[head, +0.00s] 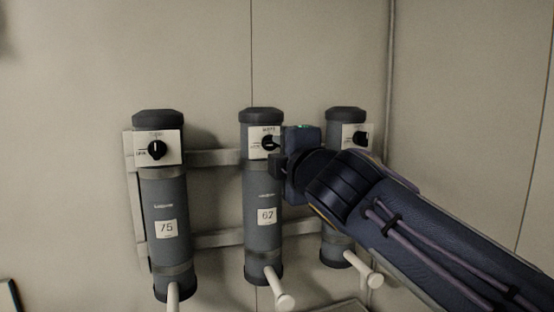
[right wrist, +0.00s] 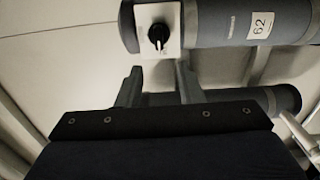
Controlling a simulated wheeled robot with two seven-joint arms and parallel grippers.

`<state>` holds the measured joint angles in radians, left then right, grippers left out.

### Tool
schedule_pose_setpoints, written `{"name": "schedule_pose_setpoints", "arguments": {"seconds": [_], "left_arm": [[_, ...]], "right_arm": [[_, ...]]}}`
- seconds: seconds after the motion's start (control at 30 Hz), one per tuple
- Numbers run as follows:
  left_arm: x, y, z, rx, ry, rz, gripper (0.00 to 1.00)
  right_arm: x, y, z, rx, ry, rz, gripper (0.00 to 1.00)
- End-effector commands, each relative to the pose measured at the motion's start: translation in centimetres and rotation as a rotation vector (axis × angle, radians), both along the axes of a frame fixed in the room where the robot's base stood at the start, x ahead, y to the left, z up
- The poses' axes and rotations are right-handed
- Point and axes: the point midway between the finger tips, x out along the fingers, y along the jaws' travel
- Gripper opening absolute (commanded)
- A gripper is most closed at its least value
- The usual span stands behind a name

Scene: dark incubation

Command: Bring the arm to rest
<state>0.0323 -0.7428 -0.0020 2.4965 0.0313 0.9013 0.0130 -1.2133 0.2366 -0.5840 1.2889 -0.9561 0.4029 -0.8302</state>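My right arm comes in from the right in the head view. Its gripper (head: 277,152) is beside the middle grey cylinder, marked 62 (head: 266,216), close to the black knob (head: 267,143) on its white plate. In the right wrist view the two fingers (right wrist: 158,76) stand apart with nothing between them. The knob (right wrist: 158,35) lies beyond the fingertips, and a gap seems to show. The arm partly hides the right cylinder (head: 345,115). My left gripper is not in view.
The left cylinder (head: 165,205), marked 75, has its own knob (head: 156,149). Rails (head: 215,157) hold the cylinders to the pale wall (head: 200,50). Pale pegs (head: 277,289) stick out low down. The wall above is clear. A corner runs behind my arm at right.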

Motion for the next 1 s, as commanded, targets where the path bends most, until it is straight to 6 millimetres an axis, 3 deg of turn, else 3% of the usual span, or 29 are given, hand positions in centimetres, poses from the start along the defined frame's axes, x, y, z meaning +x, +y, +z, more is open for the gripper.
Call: {"name": "schedule_pose_setpoints", "arguments": {"seconds": [0.37,0.47,0.57,0.63,0.73,0.8,0.9,1.0], "left_arm": [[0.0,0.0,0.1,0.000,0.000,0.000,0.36],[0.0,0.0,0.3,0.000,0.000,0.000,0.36],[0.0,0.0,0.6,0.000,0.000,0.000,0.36],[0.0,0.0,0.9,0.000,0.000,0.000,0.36],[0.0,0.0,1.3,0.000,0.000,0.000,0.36],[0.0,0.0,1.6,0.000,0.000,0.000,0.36],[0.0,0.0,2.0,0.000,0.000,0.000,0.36],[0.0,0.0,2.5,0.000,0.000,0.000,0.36]], "right_arm": [[0.2,-0.9,-0.6,0.019,0.026,-0.009,0.34],[0.8,-3.8,-2.9,0.095,0.116,-0.041,0.34],[1.0,-8.6,-7.1,0.242,0.279,-0.099,0.34],[0.0,-12.4,-10.8,0.380,0.418,-0.155,0.34],[-2.9,-17.0,-16.2,0.597,0.616,-0.248,0.34],[-6.0,-19.4,-19.9,0.752,0.749,-0.323,0.34],[-11.5,-21.6,-24.8,0.978,0.923,-0.446,0.34],[-17.4,-22.3,-29.2,1.191,1.071,-0.583,0.34]]}}
